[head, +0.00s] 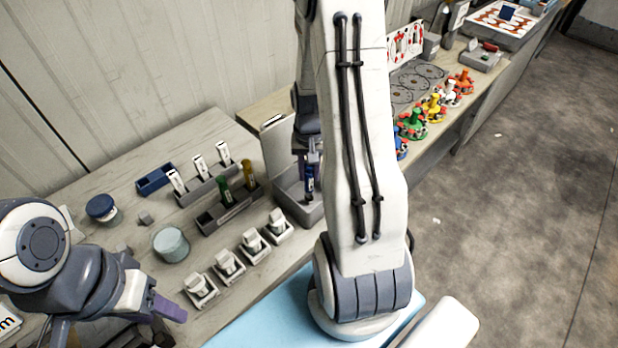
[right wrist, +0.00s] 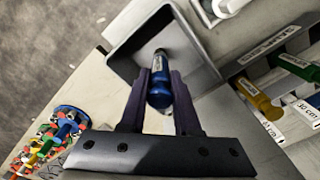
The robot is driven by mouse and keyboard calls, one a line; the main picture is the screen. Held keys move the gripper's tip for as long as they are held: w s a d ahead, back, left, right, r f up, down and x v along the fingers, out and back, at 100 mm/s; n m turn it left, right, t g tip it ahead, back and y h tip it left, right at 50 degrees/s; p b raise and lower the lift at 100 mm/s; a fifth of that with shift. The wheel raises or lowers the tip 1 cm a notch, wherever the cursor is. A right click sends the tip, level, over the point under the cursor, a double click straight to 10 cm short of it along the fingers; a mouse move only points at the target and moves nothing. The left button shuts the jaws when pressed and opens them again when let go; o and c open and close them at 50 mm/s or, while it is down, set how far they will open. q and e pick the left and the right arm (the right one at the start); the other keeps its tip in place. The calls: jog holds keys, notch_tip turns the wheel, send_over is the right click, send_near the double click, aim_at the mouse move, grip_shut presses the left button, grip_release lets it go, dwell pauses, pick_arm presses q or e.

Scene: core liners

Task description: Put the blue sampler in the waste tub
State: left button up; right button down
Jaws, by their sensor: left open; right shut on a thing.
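The blue sampler (head: 309,182) hangs upright in my right gripper (head: 309,158), which is partly hidden behind my own arm in the head view. In the right wrist view the fingers of my right gripper (right wrist: 161,88) are shut on the blue sampler (right wrist: 159,92). The grey waste tub (head: 287,197) is below the sampler, and its open box also shows in the right wrist view (right wrist: 203,76). The sampler overlaps the tub's opening; its exact height there is hard to tell. My left gripper (head: 165,318) is open and empty at the table's near left.
A grey rack (head: 213,219) with green and yellow samplers stands left of the tub. Several small grey holders with white pieces (head: 229,263) line the front. A jar (head: 171,244) and a blue tray (head: 156,179) are farther left. Colourful valves (head: 431,110) stand right.

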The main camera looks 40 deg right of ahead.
aim_at(310, 179)
notch_tip(310, 179, down, 2)
jog(key=shift+s+f, duration=0.1)
jog(key=shift+f, duration=0.35)
jog(key=c, duration=0.6)
grip_release()
